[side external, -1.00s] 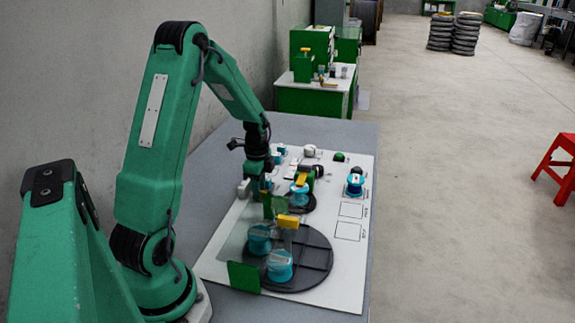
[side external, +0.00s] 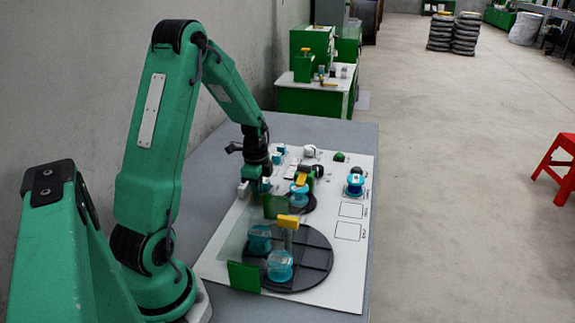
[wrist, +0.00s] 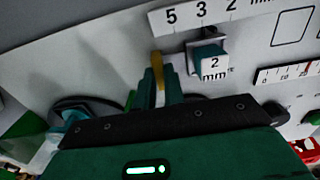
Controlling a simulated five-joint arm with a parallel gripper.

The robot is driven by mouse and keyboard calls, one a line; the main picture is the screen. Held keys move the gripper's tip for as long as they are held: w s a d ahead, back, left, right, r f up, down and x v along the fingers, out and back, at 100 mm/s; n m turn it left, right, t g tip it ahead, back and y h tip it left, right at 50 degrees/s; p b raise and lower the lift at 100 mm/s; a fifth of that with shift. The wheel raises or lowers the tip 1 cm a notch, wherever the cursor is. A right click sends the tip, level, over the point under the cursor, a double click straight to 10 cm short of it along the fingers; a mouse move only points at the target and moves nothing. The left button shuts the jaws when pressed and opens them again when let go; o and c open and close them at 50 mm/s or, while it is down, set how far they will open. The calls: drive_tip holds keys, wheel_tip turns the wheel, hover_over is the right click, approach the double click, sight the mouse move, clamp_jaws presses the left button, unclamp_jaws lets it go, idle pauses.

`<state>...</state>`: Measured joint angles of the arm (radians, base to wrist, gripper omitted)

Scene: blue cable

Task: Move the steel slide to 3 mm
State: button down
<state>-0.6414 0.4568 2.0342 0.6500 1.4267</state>
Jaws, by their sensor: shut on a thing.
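In the wrist view, my gripper's teal fingers (wrist: 162,82) point at the white board and are shut on a narrow yellow piece (wrist: 158,65). I cannot tell whether this piece belongs to the steel slide. Just beyond it lies a white scale strip (wrist: 185,17) marked 5, 3, 2 mm.
The white board (side external: 225,255) holds a large dark disc (side external: 318,245) with teal spools (side external: 280,265), a yellow-topped post (side external: 289,222) and green plates (side external: 243,276). A ruled scale (wrist: 290,72) and outlined squares (side external: 348,231) lie on the right. The front right of the board is clear.

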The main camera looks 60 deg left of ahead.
drive_tip(key=shift+s+d, duration=0.35)
drive_tip(key=shift+s, duration=0.1)
drive_tip(key=c, duration=1.5)
unclamp_jaws()
drive_tip(key=shift+r, duration=0.1)
wheel_tip(320, 180, up, 8)
drive_tip(key=shift+f, duration=0.15)
drive_tip(key=shift+d, duration=0.1)
